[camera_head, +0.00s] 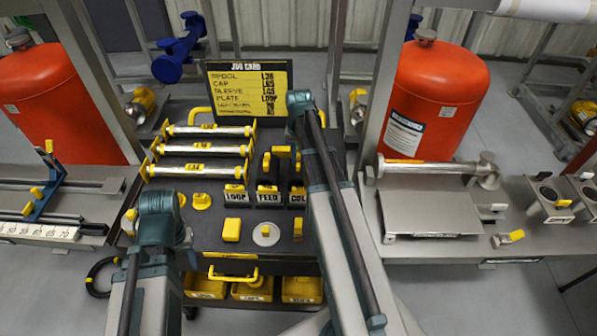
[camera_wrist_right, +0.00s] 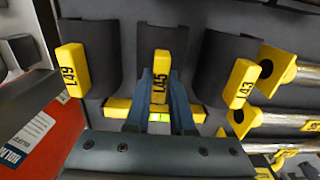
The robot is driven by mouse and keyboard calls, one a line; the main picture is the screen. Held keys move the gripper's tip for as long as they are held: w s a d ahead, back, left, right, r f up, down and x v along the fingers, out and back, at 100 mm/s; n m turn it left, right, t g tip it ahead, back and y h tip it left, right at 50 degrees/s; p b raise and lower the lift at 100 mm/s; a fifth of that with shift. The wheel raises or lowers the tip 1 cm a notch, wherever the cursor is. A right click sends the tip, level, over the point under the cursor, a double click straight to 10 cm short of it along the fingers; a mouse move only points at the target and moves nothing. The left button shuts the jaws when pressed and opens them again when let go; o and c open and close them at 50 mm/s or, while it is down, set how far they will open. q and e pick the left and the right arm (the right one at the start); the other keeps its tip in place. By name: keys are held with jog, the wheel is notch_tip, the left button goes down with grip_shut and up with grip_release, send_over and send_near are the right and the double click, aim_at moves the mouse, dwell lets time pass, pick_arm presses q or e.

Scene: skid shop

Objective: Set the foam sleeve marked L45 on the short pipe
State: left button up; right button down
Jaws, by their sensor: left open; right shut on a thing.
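The foam sleeve marked L45 (camera_wrist_right: 162,45) is a dark half-shell with a yellow tab in the right wrist view. My right gripper (camera_wrist_right: 160,95) is shut on that tab. Similar sleeves marked L49 (camera_wrist_right: 88,42) and L43 (camera_wrist_right: 222,60) stand on either side of it. In the head view my right gripper (camera_head: 300,102) is over the back right of the cart, and its arm hides part of the area below. A short silver pipe (camera_head: 430,167) lies level above the right bench. My left gripper (camera_head: 160,205) is open, low over the cart's left side; its fingertips are unclear.
A job card (camera_head: 248,88) stands at the cart's back. Several silver spools (camera_head: 205,149) lie in a yellow rack at left. Labelled blocks (camera_head: 237,197) stand mid-cart. Red tanks (camera_head: 433,100) stand behind the benches. A flat grey plate (camera_head: 430,215) lies in front of the pipe.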

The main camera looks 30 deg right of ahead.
jog(key=shift+r, duration=0.1)
dwell(0.6)
jog(key=shift+r+p, duration=3.45)
jog(key=shift+p, duration=0.1)
jog(key=shift+r, duration=0.1)
